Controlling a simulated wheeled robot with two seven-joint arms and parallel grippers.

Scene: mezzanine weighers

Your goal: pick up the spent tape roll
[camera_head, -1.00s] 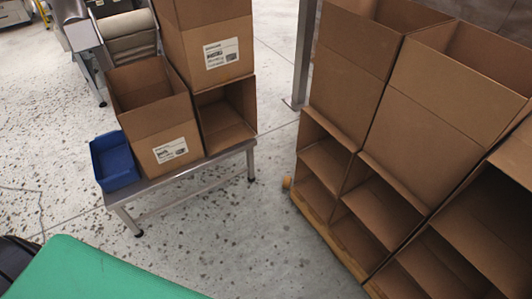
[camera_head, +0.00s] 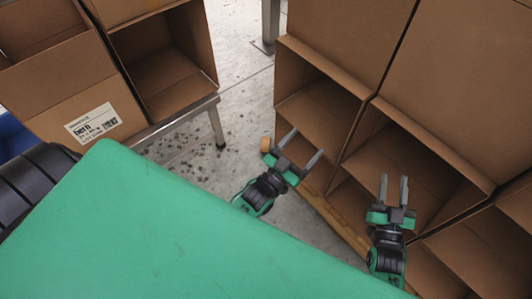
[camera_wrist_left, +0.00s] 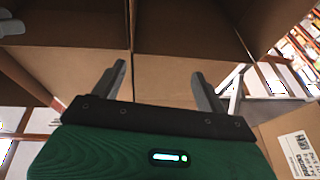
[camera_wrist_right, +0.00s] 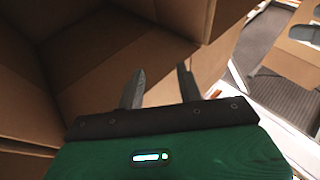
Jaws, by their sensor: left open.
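A small tan roll (camera_head: 266,144), which looks like the spent tape roll, is by the near left corner of the pallet under the carton stack in the head view. My left gripper (camera_head: 308,142) is to the right of the roll in the picture, open and empty, its fingers pointing away from me. In the left wrist view my left gripper (camera_wrist_left: 160,70) shows only cartons beyond its fingers; no roll is seen there. My right gripper (camera_head: 394,178) is further right, in front of the open cartons, fingers apart and empty, also in the right wrist view (camera_wrist_right: 160,70).
Stacked open cartons (camera_head: 340,50) on a wooden pallet (camera_head: 335,218) fill the right side. A metal bench (camera_head: 185,118) with cartons (camera_head: 60,95) stands at left, a blue bin (camera_head: 14,135) beside them. A metal post (camera_head: 270,22) stands behind. Speckled floor (camera_head: 235,100) is free between.

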